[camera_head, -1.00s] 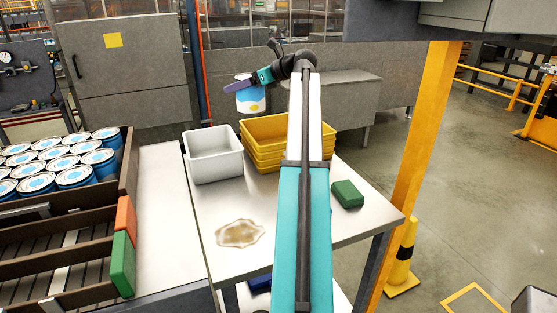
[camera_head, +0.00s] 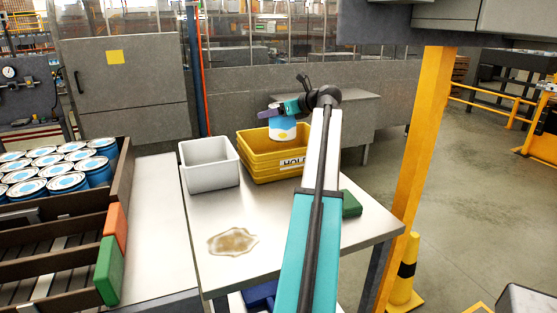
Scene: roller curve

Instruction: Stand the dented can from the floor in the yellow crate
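The can (camera_head: 282,131), white and blue with a yellow patch, hangs upright below my gripper (camera_head: 277,115). My gripper appears shut on its top; the fingertips are small and partly hidden by the can and the wrist. The can is over the yellow crate (camera_head: 262,168), which is marked "HOLD" on its front and stands on the metal table. The can's lower end shows at about the height of the crate's rim. I cannot tell whether it touches the crate. No dent is clear from here. My arm hides the crate's right end.
A white bin (camera_head: 210,164) stands left of the crate. A brown spill (camera_head: 233,241) lies on the table (camera_head: 200,215). A green block (camera_head: 351,204) is right of my arm. Several blue cans (camera_head: 62,175) fill a tray at left. A yellow post (camera_head: 420,150) rises at right.

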